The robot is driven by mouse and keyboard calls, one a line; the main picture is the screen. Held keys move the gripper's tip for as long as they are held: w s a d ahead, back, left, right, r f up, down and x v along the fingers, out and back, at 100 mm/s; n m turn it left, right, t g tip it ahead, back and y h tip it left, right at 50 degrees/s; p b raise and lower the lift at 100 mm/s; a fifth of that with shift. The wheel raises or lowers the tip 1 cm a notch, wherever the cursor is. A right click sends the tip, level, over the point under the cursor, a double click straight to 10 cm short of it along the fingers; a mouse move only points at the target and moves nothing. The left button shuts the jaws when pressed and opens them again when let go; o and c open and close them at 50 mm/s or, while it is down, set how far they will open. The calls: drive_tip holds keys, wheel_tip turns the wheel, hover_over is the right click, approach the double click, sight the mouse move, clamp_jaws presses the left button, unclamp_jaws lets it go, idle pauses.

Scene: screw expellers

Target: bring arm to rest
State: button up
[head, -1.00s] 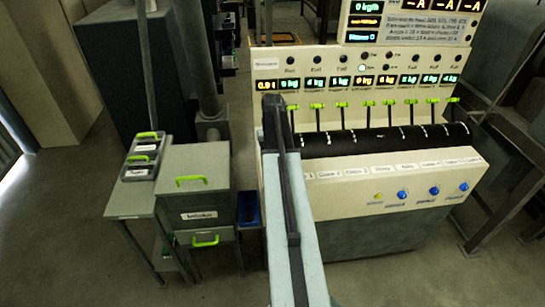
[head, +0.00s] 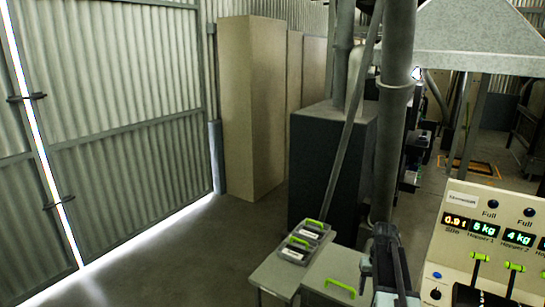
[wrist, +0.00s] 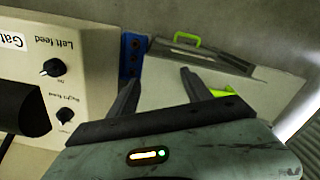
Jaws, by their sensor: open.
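My gripper (wrist: 160,80) shows in the wrist view with its two dark fingers spread apart and nothing between them. In the head view my arm (head: 388,262) rises from the bottom edge, right of the grey cabinet and left of the control panel. I cannot make out the fingers in the head view.
The control panel (head: 480,245) stands close at the right; its knobs (wrist: 52,67) show in the wrist view. A side table (head: 278,272) with grey trays (head: 298,250) and the grey cabinet (head: 338,266) stand left of my arm. Open floor (head: 185,255) lies left, toward the corrugated door (head: 110,110).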

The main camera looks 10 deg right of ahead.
drive_tip(key=s+a+n, duration=0.1)
drive_tip(key=s+a, duration=0.3)
drive_tip(key=a, duration=0.9)
drive_tip(key=s+a+f+n+b, duration=0.1)
drive_tip(key=s+a, duration=0.3)
drive_tip(key=a, duration=1)
drive_tip(key=shift+f+n, duration=0.3)
drive_tip(key=shift+n, duration=0.2)
